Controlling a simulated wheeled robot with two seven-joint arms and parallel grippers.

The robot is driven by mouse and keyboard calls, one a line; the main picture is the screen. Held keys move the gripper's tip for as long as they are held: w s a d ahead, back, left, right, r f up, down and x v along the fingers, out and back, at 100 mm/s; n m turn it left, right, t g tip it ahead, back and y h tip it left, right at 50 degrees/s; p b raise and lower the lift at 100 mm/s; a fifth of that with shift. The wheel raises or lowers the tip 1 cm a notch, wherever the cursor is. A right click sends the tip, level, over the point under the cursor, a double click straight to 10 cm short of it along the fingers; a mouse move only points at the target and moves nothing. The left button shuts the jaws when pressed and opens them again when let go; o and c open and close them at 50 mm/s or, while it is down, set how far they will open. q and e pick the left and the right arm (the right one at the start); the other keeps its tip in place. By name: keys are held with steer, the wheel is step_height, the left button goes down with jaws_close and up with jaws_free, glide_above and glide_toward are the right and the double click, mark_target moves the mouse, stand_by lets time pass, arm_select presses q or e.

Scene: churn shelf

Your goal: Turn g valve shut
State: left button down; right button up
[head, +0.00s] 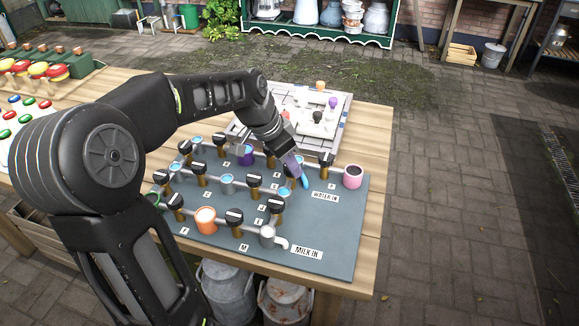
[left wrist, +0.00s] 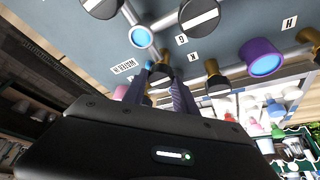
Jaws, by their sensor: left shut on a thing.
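A grey panel (head: 345,233) on the wooden bench carries pipes, coloured cups and several brass valves with black, white-striped knobs. My left gripper (head: 298,178) reaches down to the panel's right side, near the "WATER IN" label (head: 325,197). In the left wrist view the left gripper (left wrist: 160,84) has its two fingers on either side of a black valve knob (left wrist: 160,72) and is shut on it. Small labels "G" (left wrist: 181,40) and "K" (left wrist: 193,57) lie close to this valve. The fingers partly hide the knob, so its exact turn is unclear. My right gripper is not in view.
Another valve (head: 327,158) and a pink cup (head: 353,177) stand right of the gripper. A blue cup (left wrist: 140,37) and a purple cup (left wrist: 265,58) are nearby on the pipes. A pale tray of parts (head: 335,103) lies behind the panel.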

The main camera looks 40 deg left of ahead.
arm_select(q)
steer(key=shift+m, duration=0.5)
steer(key=c, duration=1)
jaws_free()
steer(key=shift+r, duration=0.1)
steer(key=v, duration=0.7)
steer(key=shift+a+r+b, duration=0.15)
steer(key=shift+r+b, duration=0.1)
steer(key=shift+b, duration=0.05)
steer(key=shift+s, duration=0.1)
